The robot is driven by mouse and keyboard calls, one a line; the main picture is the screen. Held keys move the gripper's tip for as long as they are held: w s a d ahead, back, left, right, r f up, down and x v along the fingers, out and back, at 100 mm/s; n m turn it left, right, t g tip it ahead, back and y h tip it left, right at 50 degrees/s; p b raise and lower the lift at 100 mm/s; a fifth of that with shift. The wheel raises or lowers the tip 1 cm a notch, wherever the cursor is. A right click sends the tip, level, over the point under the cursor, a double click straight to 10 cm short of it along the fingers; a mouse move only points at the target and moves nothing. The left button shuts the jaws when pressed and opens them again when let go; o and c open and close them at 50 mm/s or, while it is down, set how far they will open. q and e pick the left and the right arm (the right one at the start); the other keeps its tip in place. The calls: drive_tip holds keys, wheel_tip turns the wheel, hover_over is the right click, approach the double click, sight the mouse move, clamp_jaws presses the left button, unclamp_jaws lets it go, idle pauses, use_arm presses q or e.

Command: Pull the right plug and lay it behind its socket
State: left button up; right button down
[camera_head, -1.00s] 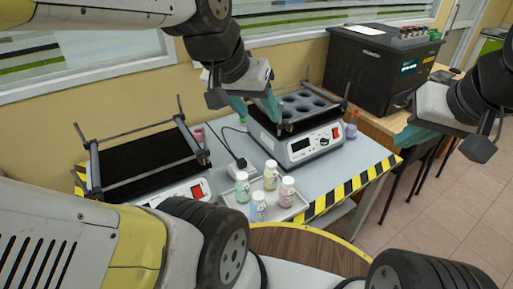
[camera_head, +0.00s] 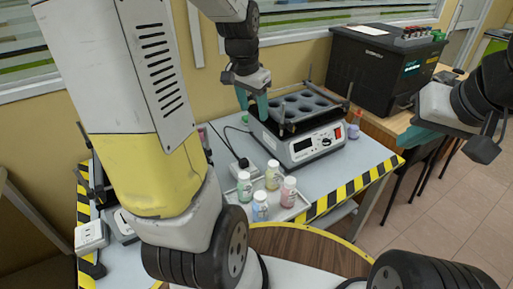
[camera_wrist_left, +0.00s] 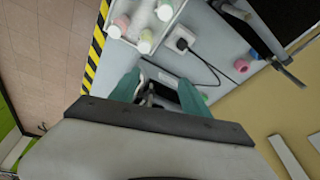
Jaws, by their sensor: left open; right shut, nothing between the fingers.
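A black plug (camera_head: 243,163) with a black cable sits in a small white socket block (camera_head: 236,171) on the grey table. In the left wrist view the socket block (camera_wrist_left: 183,37) is near the top middle, and the cable runs from it to the right. My left gripper (camera_head: 252,104) is open and empty beside the right-hand heater's left rear corner, behind the socket and apart from it. Its teal fingers (camera_wrist_left: 160,92) point away from the wrist camera. My right gripper (camera_head: 417,136) is shut and empty, off to the right of the table.
The right-hand heater (camera_head: 305,145) with round wells stands beside the socket. A tray (camera_head: 297,212) with several capped bottles is in front. My left arm covers most of the left-hand device. A black box (camera_head: 375,70) stands at the back right. Table is bare behind the socket.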

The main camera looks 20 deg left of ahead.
use_arm(q)
drive_tip(key=w+a+f+m+g, duration=0.2)
drive_tip(key=w+a+f, duration=0.25)
drive_tip(key=f, duration=0.45)
drive_tip(key=m, duration=0.2)
approach(243, 160)
drive_tip(key=shift+w+d+g, duration=0.35)
drive_tip(key=shift+w+g, duration=0.05)
drive_tip(key=shift+w, duration=0.1)
drive_tip(key=shift+w+a+f, duration=0.1)
drive_tip(key=shift+a+f, duration=0.05)
drive_tip(key=shift+f, duration=0.4)
drive_tip(key=shift+f, duration=0.1)
drive_tip(key=shift+f, duration=4.35)
